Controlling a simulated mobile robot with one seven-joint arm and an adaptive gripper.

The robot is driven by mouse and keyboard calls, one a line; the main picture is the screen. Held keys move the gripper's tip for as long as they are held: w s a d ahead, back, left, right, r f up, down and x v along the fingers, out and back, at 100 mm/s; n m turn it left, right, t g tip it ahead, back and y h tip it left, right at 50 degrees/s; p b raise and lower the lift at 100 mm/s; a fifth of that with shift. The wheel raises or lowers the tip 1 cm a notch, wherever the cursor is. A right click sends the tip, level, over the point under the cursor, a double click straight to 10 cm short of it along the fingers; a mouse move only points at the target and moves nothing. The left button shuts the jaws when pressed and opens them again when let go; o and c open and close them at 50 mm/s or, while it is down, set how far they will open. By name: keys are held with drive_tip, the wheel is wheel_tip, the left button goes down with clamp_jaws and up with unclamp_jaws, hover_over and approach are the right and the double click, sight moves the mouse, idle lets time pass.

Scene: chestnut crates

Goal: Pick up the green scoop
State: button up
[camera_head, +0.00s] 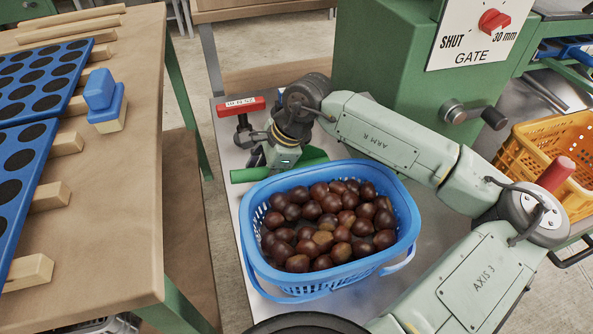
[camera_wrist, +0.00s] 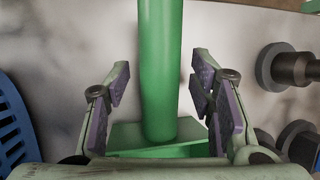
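The green scoop (camera_head: 250,174) lies on the pale surface just behind the blue basket, partly hidden by my gripper (camera_head: 284,160) and the basket rim. In the wrist view the scoop's round green handle (camera_wrist: 161,65) runs up the picture between the two fingers, and its flat-sided part shows low in the frame. My gripper (camera_wrist: 161,100) is open around the handle, with a gap between the handle and the purple-grey pads on each side.
The blue basket (camera_head: 404,236) full of chestnuts stands right in front of the scoop. A red bar with a white label (camera_head: 241,106) is behind my gripper. A green gate machine (camera_head: 385,60) stands behind, a yellow crate (camera_head: 520,180) at right, a wooden table (camera_head: 120,200) at left.

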clamp_jaws()
idle(0.4)
